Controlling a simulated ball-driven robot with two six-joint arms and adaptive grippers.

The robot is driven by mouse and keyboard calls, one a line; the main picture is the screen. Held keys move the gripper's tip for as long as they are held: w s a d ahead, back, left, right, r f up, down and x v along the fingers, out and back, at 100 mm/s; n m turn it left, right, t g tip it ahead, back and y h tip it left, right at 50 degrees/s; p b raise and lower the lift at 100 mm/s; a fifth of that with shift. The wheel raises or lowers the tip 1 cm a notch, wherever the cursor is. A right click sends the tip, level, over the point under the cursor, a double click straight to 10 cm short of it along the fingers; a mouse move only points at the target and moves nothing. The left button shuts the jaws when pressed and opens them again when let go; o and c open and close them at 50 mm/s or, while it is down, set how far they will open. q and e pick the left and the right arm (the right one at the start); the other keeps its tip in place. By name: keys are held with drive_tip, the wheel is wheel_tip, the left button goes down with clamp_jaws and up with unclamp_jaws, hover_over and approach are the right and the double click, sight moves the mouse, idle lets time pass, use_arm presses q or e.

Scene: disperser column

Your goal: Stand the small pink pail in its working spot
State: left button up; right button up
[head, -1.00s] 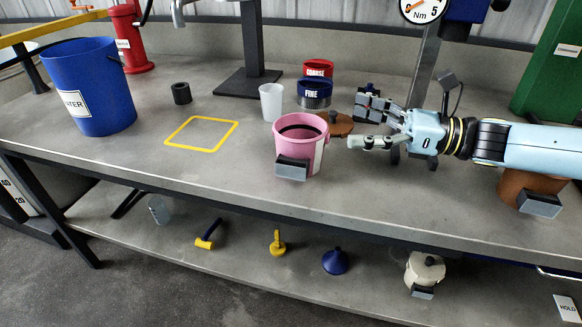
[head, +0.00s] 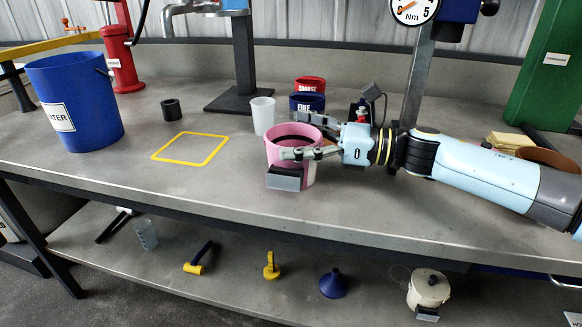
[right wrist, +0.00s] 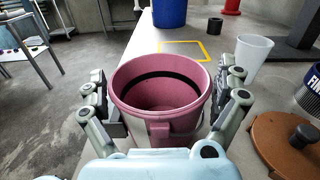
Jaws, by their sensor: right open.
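The small pink pail (head: 281,153) stands upright on the bench, with a dark band inside and a grey block on its front. It also shows in the right wrist view (right wrist: 160,92). My right gripper (head: 300,143) is open, with its fingers on either side of the pail; in the right wrist view (right wrist: 168,95) the pail sits between them, and I cannot tell whether they touch it. A yellow square outline (head: 190,148) is marked on the bench to the left of the pail and is empty. My left gripper is not in view.
A brown lid (right wrist: 283,142) lies close by. Bench between pail and outline is clear.

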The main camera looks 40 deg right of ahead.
drive_tip(key=shift+w+a, duration=0.35)
drive_tip(key=c, duration=1.2)
drive_tip(key=shift+r, duration=0.15)
